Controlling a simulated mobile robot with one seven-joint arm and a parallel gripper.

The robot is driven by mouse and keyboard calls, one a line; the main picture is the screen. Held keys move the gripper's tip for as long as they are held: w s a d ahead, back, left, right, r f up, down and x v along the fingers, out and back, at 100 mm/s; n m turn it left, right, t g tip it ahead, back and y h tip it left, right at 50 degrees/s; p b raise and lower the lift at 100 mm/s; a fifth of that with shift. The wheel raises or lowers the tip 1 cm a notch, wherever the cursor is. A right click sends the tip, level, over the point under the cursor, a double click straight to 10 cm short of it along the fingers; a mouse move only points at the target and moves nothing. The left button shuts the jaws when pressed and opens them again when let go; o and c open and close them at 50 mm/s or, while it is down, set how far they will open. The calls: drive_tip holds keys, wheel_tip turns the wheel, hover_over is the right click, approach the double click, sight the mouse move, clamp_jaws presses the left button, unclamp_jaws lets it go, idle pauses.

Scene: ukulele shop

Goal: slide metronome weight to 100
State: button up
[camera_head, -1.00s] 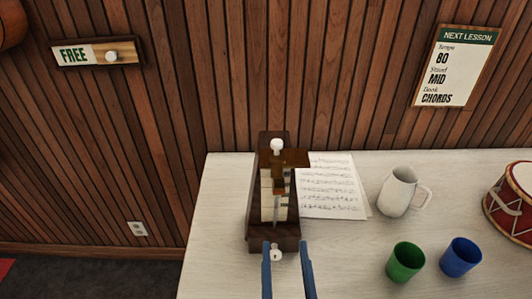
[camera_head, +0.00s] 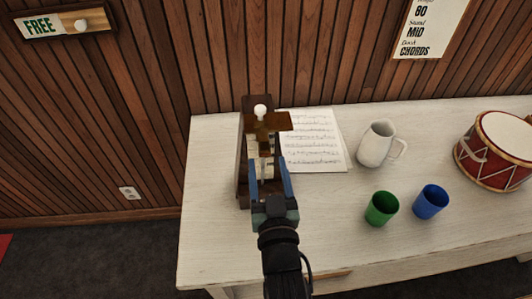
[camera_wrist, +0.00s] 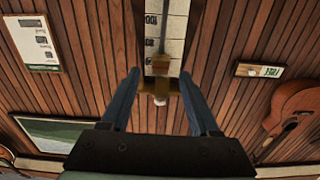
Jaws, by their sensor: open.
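The metronome (camera_head: 243,185) stands on the white table, a dark wooden case with a pale scale and a white knob (camera_head: 260,111) on top. A brown piece juts to the right near its top. My gripper (camera_head: 268,165) is open in front of it, its blue fingers either side of the scale area. In the wrist view, the pale scale (camera_wrist: 174,25) appears inverted, with "100" readable at its left. A brown block (camera_wrist: 161,65), apparently the weight, sits on the thin rod between my open fingers, with gaps on both sides. The weight's exact scale mark is unclear.
Sheet music (camera_head: 312,150) lies right of the metronome. A white mug (camera_head: 376,147), green cup (camera_head: 381,209), blue cup (camera_head: 430,202) and red drum (camera_head: 490,160) stand farther right. The table (camera_head: 330,235) is clear at front. A lesson sign (camera_head: 428,30) hangs behind.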

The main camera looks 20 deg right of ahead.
sight(265, 154)
drive_tip(key=shift+x, duration=1.6)
clamp_jaws()
